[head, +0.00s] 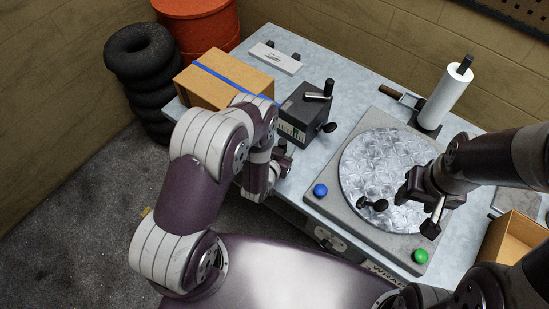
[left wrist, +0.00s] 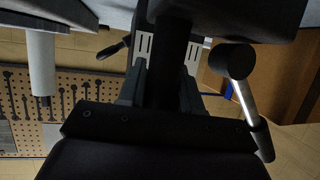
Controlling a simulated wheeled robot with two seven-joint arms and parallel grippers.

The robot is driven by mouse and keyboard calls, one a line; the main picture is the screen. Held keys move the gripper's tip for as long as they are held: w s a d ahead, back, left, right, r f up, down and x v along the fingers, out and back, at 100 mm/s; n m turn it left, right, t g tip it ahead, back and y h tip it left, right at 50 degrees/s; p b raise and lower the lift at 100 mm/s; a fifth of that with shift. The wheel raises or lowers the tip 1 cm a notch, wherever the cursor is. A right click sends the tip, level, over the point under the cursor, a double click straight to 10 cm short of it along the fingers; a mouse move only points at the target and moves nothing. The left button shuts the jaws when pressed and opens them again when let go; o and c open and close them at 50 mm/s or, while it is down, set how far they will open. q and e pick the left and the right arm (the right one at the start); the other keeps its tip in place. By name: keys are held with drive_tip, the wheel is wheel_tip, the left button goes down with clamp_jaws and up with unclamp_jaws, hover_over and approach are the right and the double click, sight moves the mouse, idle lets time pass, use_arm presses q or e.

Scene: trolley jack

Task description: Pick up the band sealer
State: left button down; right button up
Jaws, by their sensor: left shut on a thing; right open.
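My left gripper (left wrist: 165,85) is shut on the band sealer (left wrist: 232,20), a black tool with a silver lever ending in a black grip. In the left wrist view its dark bar runs between the fingers, and its block fills the top edge. In the head view my left gripper (head: 270,172) is at the table's front edge, and the band sealer (head: 283,160) is a small dark shape partly hidden by my arm. I cannot tell whether it touches the table. My right gripper (head: 425,190) is open above the round patterned plate (head: 385,165).
A dark grey box with a handle and knob (head: 303,112) stands just beyond my left gripper. A blue-strapped cardboard box (head: 215,82) is left of it. A white roll (head: 447,95), a blue knob (head: 320,190) and a green knob (head: 420,256) surround the plate. An open carton (head: 515,245) is far right.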

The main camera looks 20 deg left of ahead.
idle(0.3)
use_arm(q)
drive_tip(key=shift+w, duration=0.15)
drive_tip(key=shift+r, duration=0.1)
drive_tip(key=shift+r, duration=0.2)
drive_tip(key=shift+w+r, duration=0.1)
drive_tip(key=shift+r, duration=0.5)
drive_tip(key=r, duration=0.1)
drive_tip(key=r+b, duration=0.1)
drive_tip(key=shift+s+d+r, duration=0.15)
drive_tip(key=shift+s+r, duration=0.05)
drive_tip(key=shift+r, duration=0.1)
drive_tip(key=s+d+r+b, duration=0.2)
drive_tip(key=s+d+r, duration=0.4)
drive_tip(key=s+d, duration=0.2)
drive_tip(key=shift+r, duration=0.4)
